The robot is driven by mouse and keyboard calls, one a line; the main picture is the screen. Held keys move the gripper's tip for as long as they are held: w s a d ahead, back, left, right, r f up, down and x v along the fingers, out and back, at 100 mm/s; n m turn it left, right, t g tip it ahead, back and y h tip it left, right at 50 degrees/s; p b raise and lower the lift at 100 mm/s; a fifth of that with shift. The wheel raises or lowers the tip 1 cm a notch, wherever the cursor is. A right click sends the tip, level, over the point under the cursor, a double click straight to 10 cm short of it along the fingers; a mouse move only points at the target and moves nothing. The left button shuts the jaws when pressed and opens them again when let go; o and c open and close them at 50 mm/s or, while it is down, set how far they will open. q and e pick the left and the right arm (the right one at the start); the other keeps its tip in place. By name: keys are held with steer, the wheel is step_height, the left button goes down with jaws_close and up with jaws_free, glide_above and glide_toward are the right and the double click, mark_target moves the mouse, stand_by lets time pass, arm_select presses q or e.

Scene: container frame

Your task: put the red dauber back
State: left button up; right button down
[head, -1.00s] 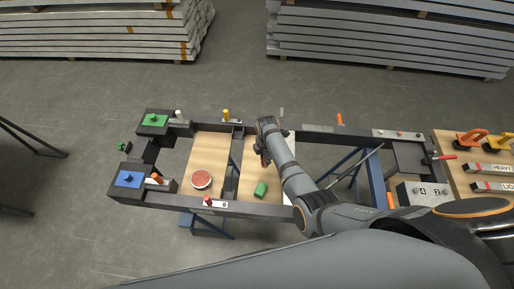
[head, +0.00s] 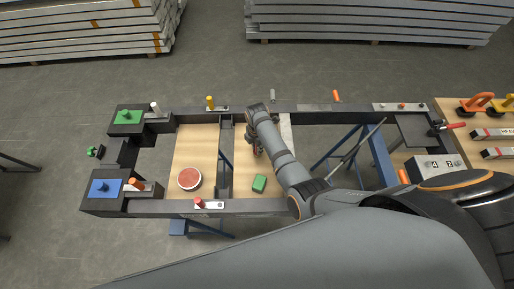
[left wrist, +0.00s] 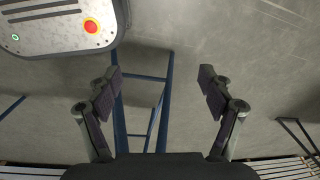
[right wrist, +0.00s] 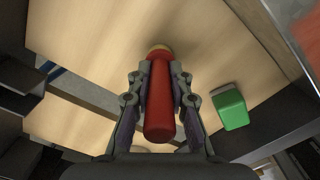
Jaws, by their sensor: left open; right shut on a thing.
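The red dauber (right wrist: 158,112) has a long red body and a tan end. My right gripper (right wrist: 158,78) is shut around it in the right wrist view, above a light wooden board (right wrist: 90,45). In the head view my right gripper (head: 255,150) is over the right-hand board, and its arm hides most of the dauber. A round red pad (head: 189,179) lies on the left-hand board, left of the gripper. My left gripper (left wrist: 160,85) is open and empty in the left wrist view, above floor and blue legs.
A green block (head: 259,183) lies on the board near my right gripper, also in the right wrist view (right wrist: 230,107). Yellow (head: 210,102), white (head: 155,107) and red (head: 200,203) upright pieces stand on the dark frame (head: 250,206). A grey control box (head: 434,166) is at right.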

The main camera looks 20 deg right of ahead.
steer(key=shift+s+d, duration=0.1)
steer(key=c, duration=1.6)
jaws_free()
steer(key=shift+f, duration=0.1)
arm_select(q)
steer(key=shift+s+f, duration=0.1)
steer(key=shift+s, duration=0.8)
arm_select(e)
steer(key=o, duration=0.4)
arm_select(q)
steer(key=shift+d, duration=0.1)
arm_select(e)
step_height(320, 180, up, 12)
steer(key=p, duration=1.1)
steer(key=shift+f, duration=0.25)
steer(key=shift+r+p, duration=0.35)
steer(key=shift+r, duration=0.1)
arm_select(q)
step_height(320, 180, up, 12)
steer(key=shift+w+f, duration=0.15)
arm_select(e)
steer(key=shift+f, duration=0.1)
